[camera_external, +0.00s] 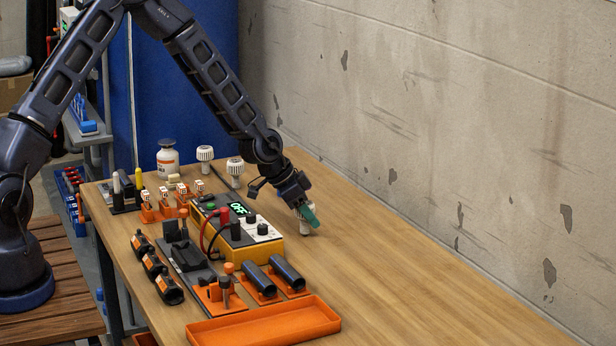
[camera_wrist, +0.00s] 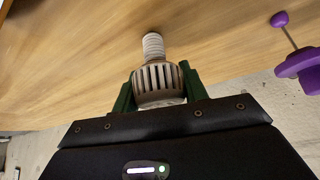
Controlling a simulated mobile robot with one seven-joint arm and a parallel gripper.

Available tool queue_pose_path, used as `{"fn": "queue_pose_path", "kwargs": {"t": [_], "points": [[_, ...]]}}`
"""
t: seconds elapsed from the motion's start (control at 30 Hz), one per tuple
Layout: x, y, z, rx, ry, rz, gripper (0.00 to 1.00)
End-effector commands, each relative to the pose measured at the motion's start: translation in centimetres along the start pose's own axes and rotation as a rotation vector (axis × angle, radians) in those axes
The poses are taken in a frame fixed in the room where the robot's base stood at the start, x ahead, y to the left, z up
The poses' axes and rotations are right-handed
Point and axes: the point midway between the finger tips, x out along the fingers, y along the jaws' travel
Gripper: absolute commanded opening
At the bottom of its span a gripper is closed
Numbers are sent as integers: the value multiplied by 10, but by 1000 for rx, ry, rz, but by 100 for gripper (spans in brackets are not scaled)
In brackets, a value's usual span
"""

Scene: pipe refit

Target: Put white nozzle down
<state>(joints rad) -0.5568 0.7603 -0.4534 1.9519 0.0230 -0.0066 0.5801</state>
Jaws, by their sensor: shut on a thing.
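My gripper (camera_external: 308,214) is low over the wooden table, to the right of the yellow meter. In the wrist view its two green fingers (camera_wrist: 156,80) are closed on the sides of the white nozzle (camera_wrist: 158,86). The nozzle has a ribbed body, and its narrower threaded end points away from my gripper toward the tabletop. In the external view only a little of the nozzle (camera_external: 303,229) shows beneath the fingers. I cannot tell whether it touches the table.
The yellow meter (camera_external: 262,249) stands just left of my gripper. Two similar white ribbed parts (camera_external: 205,154) stand farther back. An orange tray (camera_external: 265,330) lies at the front. The table's right side is clear up to the wall. A purple stemmed object (camera_wrist: 303,66) shows in the wrist view.

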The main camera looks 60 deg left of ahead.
Motion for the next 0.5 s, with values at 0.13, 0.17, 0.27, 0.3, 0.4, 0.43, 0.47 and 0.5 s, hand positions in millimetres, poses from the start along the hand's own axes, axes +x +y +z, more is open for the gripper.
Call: {"fn": "queue_pose_path", "kwargs": {"t": [0.13,0.17,0.27,0.3,0.4,0.43,0.47,0.5], "points": [[1,0,0,0,1,-1,21],[1,0,0,0,1,-1,21],[1,0,0,0,1,-1,21],[2,0,1,0,0,-1,21],[3,0,2,0,0,-1,47],[3,0,2,0,1,-1,53],[3,0,2,0,1,-1,59],[3,0,2,0,0,-1,65]]}}
